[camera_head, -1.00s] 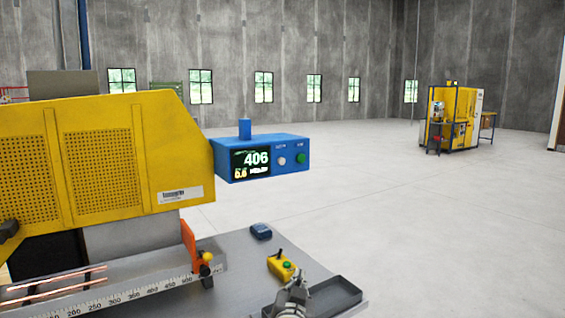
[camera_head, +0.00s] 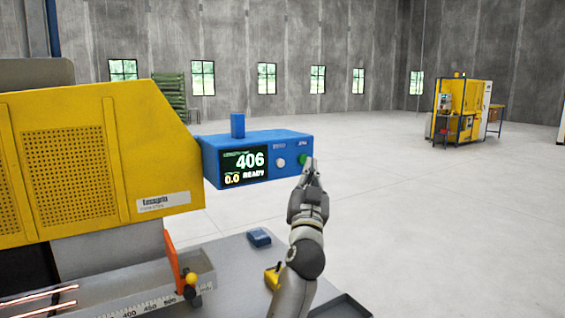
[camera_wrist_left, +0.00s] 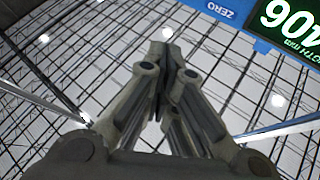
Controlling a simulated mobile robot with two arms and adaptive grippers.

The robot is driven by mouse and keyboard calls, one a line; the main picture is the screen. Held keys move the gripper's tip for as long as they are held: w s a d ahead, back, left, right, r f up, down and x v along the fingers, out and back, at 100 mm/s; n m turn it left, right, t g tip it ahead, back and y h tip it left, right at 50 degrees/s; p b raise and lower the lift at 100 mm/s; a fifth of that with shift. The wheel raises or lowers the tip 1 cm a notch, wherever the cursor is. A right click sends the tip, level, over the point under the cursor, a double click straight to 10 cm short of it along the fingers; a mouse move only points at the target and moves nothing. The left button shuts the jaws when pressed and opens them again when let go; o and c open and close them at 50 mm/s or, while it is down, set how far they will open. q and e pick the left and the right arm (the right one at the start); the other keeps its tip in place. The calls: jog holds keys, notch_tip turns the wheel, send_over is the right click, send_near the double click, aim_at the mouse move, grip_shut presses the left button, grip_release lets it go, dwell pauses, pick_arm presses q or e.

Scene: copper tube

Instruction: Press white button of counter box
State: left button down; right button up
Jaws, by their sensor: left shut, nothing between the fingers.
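The blue counter box (camera_head: 211,166) hangs at the right end of the yellow machine. Its white button (camera_head: 280,162) is on the front face, right of the display, and uncovered. A green button (camera_head: 303,159) sits to its right. My left gripper (camera_head: 312,165) is shut and empty, its tips pointing up in front of the box's right end, right beside the green button; I cannot tell whether they touch. In the left wrist view the closed fingers (camera_wrist_left: 165,62) point up, and the box's edge (camera_wrist_left: 235,12) with the ZERO label is at top right. My right gripper is out of view.
The yellow machine (camera_head: 90,160) fills the left side. Below the box, a grey table carries a small dark blue item (camera_head: 259,237), a yellow item (camera_head: 272,276) partly hidden by my arm, and a dark tray (camera_head: 342,307). Open floor lies to the right.

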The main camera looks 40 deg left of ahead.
aim_at(280, 163)
pick_arm(q)
jog(key=w+a, duration=0.1)
jog(key=a, duration=0.2)
jog(key=w+a, duration=0.1)
jog(key=a, duration=0.2)
jog(key=w+a, duration=0.2)
jog(key=a, duration=0.1)
jog(key=shift+w+f, duration=0.1)
jog(key=shift+f, duration=0.25)
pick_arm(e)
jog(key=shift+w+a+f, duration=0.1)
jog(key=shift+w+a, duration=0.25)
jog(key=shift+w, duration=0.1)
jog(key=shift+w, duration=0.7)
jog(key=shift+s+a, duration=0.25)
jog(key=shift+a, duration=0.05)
pick_arm(q)
jog(key=shift+w+a, duration=0.1)
